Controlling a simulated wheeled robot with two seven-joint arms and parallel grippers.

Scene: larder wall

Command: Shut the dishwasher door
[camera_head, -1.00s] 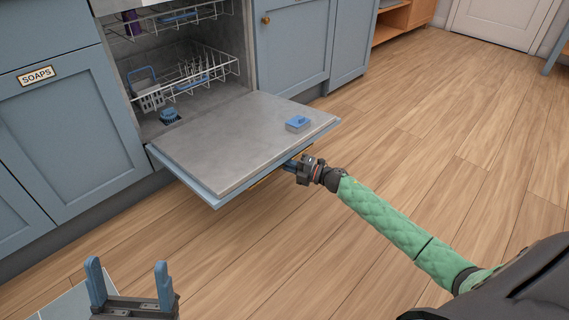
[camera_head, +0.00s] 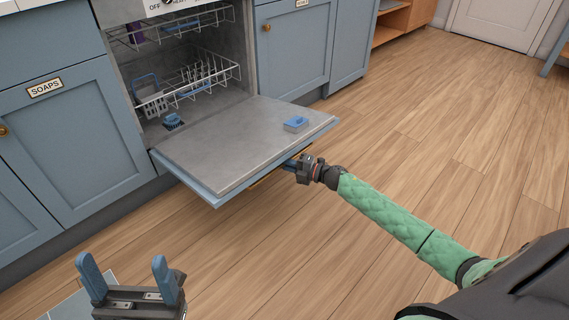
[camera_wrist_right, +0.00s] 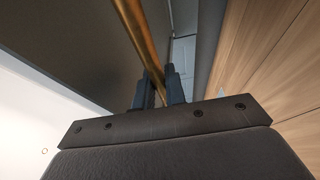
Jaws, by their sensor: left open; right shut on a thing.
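The dishwasher door (camera_head: 235,140) hangs open, folded down nearly level in front of the dishwasher (camera_head: 185,75). In the right wrist view my right gripper (camera_wrist_right: 160,88) is shut on the brass door handle (camera_wrist_right: 134,35). My left gripper (camera_head: 127,278) is open and empty, low at the left of the head view, apart from the door.
Wire racks (camera_head: 195,82) with dishes stand inside the dishwasher. A blue cabinet labelled SOAPS (camera_head: 70,140) is on the left, and another blue cabinet (camera_head: 295,50) is on the right. The wooden floor (camera_head: 450,130) is clear on the right.

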